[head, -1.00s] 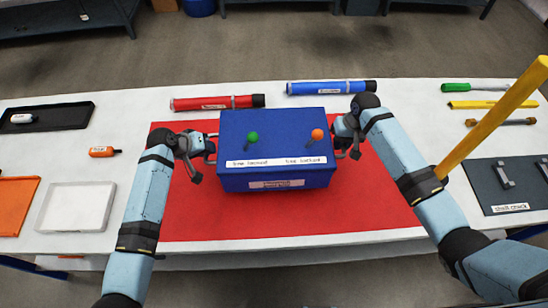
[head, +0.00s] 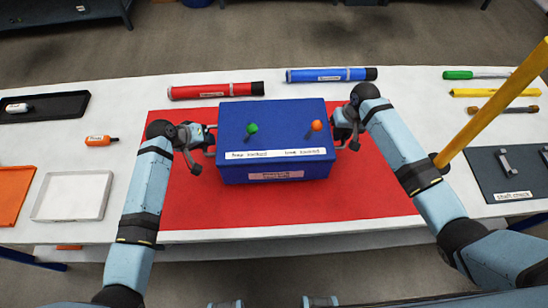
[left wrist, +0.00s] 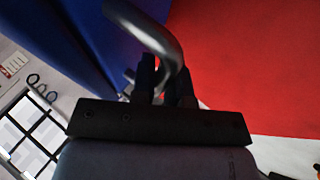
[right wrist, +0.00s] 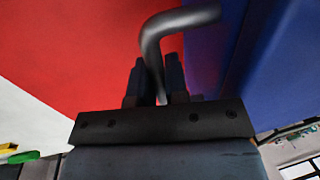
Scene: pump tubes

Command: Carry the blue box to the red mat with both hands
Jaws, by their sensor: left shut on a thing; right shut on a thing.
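The blue box (head: 275,168) is over the red mat (head: 380,200) in the head view, upright, with a green knob and an orange knob on its top. I cannot tell whether its underside touches the mat. My left gripper (head: 211,141) is at the box's left side, shut on a grey bent handle (left wrist: 165,40). My right gripper (head: 340,135) is at the box's right side, shut on the other grey handle (right wrist: 165,35). The box wall also shows in the left wrist view (left wrist: 85,35) and in the right wrist view (right wrist: 270,60).
Behind the mat lie a red tube (head: 215,91) and a blue tube (head: 332,74). On the left are a black tray (head: 70,107), an orange bottle (head: 101,140) and a white tray (head: 73,196). A yellow post (head: 492,103) and a dark board (head: 505,185) are on the right.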

